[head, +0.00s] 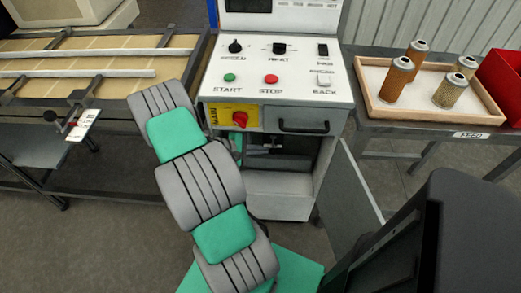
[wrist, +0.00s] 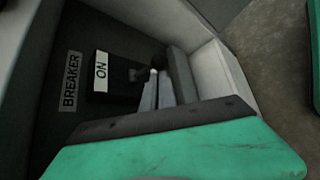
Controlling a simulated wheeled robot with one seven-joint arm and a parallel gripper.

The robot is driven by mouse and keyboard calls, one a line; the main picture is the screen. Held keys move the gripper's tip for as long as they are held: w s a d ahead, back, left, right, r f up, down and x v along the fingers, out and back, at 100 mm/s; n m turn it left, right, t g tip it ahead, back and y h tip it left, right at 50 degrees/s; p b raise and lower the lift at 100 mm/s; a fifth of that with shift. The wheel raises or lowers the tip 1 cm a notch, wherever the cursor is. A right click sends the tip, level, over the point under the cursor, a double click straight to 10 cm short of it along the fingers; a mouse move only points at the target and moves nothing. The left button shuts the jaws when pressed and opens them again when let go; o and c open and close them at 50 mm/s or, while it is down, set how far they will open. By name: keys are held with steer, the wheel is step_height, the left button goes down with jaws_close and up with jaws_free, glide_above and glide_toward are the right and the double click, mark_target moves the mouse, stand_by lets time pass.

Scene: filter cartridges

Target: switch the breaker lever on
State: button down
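The breaker (wrist: 115,88) is a dark block inside the cabinet, with a white ON label (wrist: 101,71) on it and a BREAKER label (wrist: 70,80) beside it. A dark lever (wrist: 143,74) sticks out from the block, close to my fingertips. My gripper (wrist: 164,76) reaches into the cabinet, its grey fingers at the lever's end. Whether they touch or grip the lever is unclear, as is the lever's exact position. In the head view my arm enters the open lower compartment (head: 290,143), and the breaker there is too small and dark to make out.
The control cabinet (head: 278,195) has its door (head: 349,185) swung open to the right. Above the opening are a red rotary switch (head: 240,119) and a drawer handle (head: 303,126). A cartridge tray (head: 375,111) stands right; a conveyor table (head: 90,88) stands left. Cabinet walls closely surround my gripper.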

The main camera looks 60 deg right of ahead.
steer(key=shift+s+r, duration=0.1)
steer(key=shift+r, duration=0.05)
steer(key=shift+r+p, duration=0.75)
steer(key=shift+d, duration=0.1)
